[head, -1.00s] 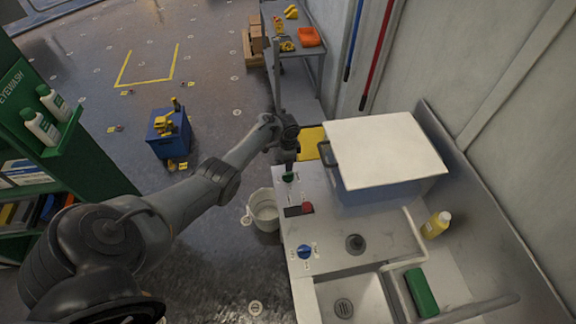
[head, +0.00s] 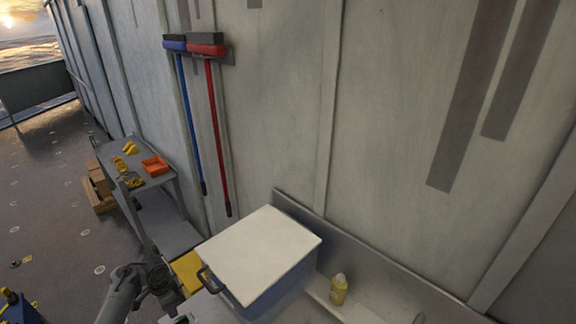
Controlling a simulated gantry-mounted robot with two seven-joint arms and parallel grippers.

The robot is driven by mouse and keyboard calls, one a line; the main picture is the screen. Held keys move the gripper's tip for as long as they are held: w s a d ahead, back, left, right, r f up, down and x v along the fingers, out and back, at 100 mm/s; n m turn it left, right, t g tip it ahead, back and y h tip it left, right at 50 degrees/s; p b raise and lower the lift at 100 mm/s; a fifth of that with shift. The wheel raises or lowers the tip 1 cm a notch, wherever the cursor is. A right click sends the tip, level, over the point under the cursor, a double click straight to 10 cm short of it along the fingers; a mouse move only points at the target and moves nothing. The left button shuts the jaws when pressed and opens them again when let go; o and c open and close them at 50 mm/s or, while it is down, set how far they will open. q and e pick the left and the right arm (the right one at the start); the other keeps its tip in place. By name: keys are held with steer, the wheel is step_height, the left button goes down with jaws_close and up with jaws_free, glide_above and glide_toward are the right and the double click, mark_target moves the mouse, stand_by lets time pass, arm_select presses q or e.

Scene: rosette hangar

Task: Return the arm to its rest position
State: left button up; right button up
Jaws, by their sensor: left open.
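My left arm (head: 122,292) reaches in from the bottom left of the head view. Its gripper (head: 168,292) is open, and nothing shows between its fingers. It is beside the left end of the sink counter, near the yellow panel (head: 188,270) and just left of the lidded box (head: 262,250). The fingertips are small and dark, so their exact height over the counter is hard to tell. My right gripper is not in view.
The box has a pale lid and a dark handle. A yellow bottle (head: 339,290) stands right of it by the wall. A blue broom (head: 190,120) and a red broom (head: 216,120) hang behind. A grey cart (head: 163,182) holds an orange tray (head: 155,166).

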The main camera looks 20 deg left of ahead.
arm_select(q)
steer(key=s+d+f+m+g+p, duration=0.1)
steer(key=s+d+f+g, duration=0.15)
steer(key=s+f, duration=0.4)
steer(key=s+d+f+g+p, duration=0.1)
steer(key=s+d+f, duration=0.25)
steer(key=s, duration=0.55)
steer(key=s+d+f+m+y+p, duration=0.1)
steer(key=s+d+y+p, duration=0.1)
steer(key=s+d, duration=0.65)
steer(key=s+d+r+t+p, duration=0.1)
steer(key=d+r+t, duration=0.1)
steer(key=d+r, duration=0.45)
steer(key=s+d+r+t+p, duration=0.15)
steer(key=d+r, duration=0.25)
steer(key=d, duration=0.5)
steer(key=w+d+r+n+t+h, duration=0.1)
steer(key=w+d+r+n+t, duration=0.1)
steer(key=r, duration=0.7)
steer(key=w+d+r+n+t+h, duration=0.1)
steer(key=w+d+r+n+t, duration=0.1)
steer(key=r, duration=0.7)
steer(key=shift+w+d, duration=0.55)
steer(key=shift+d, duration=0.45)
